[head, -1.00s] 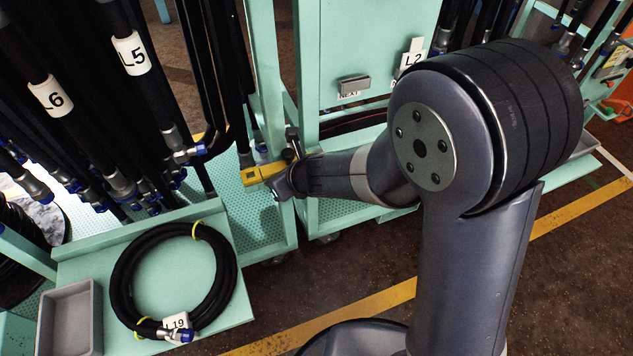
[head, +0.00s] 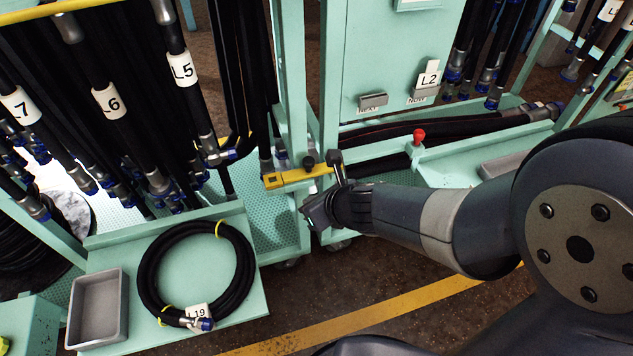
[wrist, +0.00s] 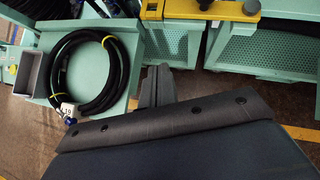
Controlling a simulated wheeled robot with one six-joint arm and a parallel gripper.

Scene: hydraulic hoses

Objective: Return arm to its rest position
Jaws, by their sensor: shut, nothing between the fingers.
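My arm comes in from the right side of the head view, and its dark end with my gripper (head: 314,212) is over the floor just in front of the teal rack. In the wrist view my gripper (wrist: 156,80) shows as two dark fingers closed together, with nothing between them. A coiled black hose (head: 150,268) with yellow ties and an L19 tag lies on a teal shelf (head: 255,300) left of the gripper. The coil also shows in the wrist view (wrist: 126,75), apart from the fingers.
A yellow latch bar (head: 290,178) on the rack is close behind my gripper. A grey tray (head: 98,308) sits left of the coil. Tagged hoses L5, L6 and L7 hang at left. A red knob (head: 419,136) stands at the rack's middle. Floor in front is open.

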